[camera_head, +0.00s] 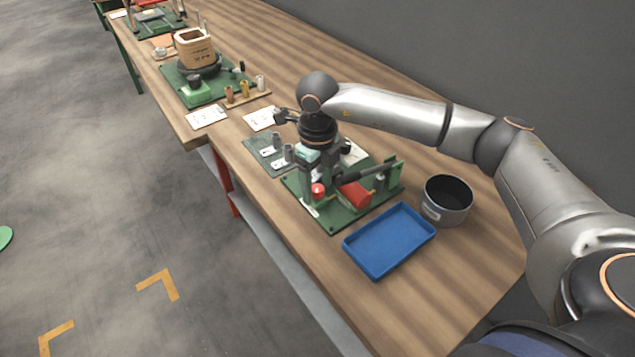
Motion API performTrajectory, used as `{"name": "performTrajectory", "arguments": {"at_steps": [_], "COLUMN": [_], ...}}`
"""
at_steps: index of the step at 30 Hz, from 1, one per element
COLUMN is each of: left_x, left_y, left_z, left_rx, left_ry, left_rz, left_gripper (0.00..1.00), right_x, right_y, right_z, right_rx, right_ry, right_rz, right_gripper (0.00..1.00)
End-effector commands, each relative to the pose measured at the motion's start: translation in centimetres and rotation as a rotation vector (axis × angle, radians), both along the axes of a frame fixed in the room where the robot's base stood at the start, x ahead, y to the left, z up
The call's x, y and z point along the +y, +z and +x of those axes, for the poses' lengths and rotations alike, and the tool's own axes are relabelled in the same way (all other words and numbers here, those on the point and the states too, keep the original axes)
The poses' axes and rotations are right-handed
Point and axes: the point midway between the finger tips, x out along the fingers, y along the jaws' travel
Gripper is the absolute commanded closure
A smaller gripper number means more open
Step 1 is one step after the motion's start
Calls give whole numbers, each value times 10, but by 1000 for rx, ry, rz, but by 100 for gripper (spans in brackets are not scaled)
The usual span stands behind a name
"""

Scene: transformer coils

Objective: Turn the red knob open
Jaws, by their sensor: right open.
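The red knob (318,189) is a small round red part at the front left of a green-based device (336,214) on the wooden bench. A red cylinder (355,194) lies to the right of it on the same base. My right arm reaches in from the right. Its gripper (314,172) points down over the device, close above or behind the red knob. Its fingertips are small and partly mixed with the device's dark parts, so I cannot tell whether they touch the knob. The gripper is open. My left gripper is not in view.
A blue tray (390,240) and a round metal pot (447,200) stand right of the device. A green plate with grey cylinders (268,154) lies left of it. Further along the wooden bench (330,290) is another green station with a wooden box (194,50). The bench's front edge borders grey floor.

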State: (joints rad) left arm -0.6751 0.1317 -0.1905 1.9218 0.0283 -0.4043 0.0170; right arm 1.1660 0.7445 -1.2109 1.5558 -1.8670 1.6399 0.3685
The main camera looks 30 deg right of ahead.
Motion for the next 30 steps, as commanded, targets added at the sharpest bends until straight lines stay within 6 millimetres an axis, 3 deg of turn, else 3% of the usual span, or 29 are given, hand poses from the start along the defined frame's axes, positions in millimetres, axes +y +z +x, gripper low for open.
{"name": "performTrajectory", "arguments": {"at_steps": [5, 15, 21, 30], "left_x": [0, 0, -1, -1], "left_y": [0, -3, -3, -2], "left_z": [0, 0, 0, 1], "left_rx": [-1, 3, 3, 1], "left_ry": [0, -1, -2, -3], "left_rz": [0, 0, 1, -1], "left_gripper": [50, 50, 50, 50], "right_x": [0, 0, 0, 0], "right_y": [10, 81, 113, 126], "right_z": [1, 1, 1, 0], "right_rx": [-3, -5, -3, 0], "right_ry": [-1, 1, 0, 0], "right_rz": [1, 1, 0, 1], "right_gripper": [34, 34, 34, 34]}}
